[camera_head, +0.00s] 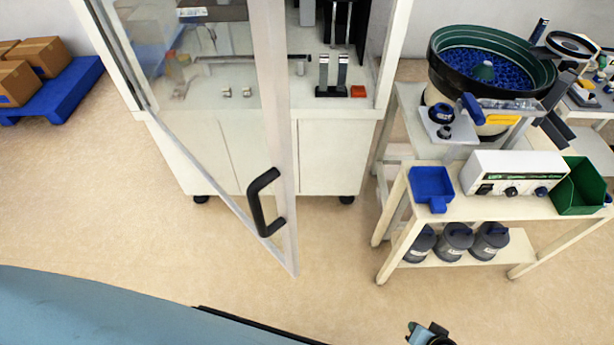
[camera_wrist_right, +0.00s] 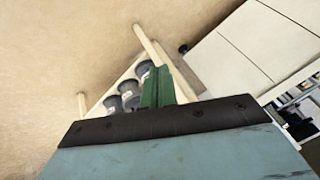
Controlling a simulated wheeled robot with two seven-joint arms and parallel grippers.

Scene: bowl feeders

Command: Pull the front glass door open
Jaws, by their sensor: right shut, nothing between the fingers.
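The front glass door (camera_head: 284,120) of the white cabinet stands swung outward, its free edge pointing toward me over the floor. Its black bar handle (camera_head: 260,204) is on the frame near the lower free corner. My right gripper (camera_head: 428,332) shows only in part at the bottom edge of the head view, well apart from the handle and to its right. In the right wrist view its dark green fingers (camera_wrist_right: 158,87) are together with nothing between them. The handle does not show in the right wrist view. My left gripper is not in view.
The cabinet's open front shows small fixtures on its white deck (camera_head: 240,75). To the right stand a bowl feeder (camera_head: 495,70) and a white table (camera_head: 480,208) with a blue scoop, control box and green bin. Boxes sit on a blue pallet (camera_head: 65,95) at left. Floor before the door is clear.

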